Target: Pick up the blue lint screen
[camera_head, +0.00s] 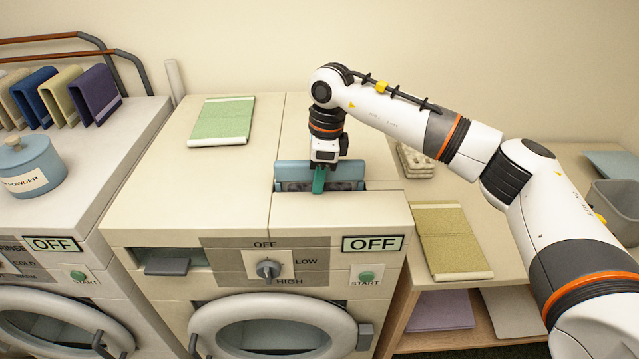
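The blue lint screen (291,171) stands in a slot in the top of the middle machine, near its front edge. Its blue upper part sticks up above the slot, and its lower part is hidden inside. I cannot tell whether the fingers grip the screen. My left gripper is not in view.
A green folded cloth (223,121) lies on the machine's back left. A left machine carries a blue powder tub (30,165) and a rack of cloths.

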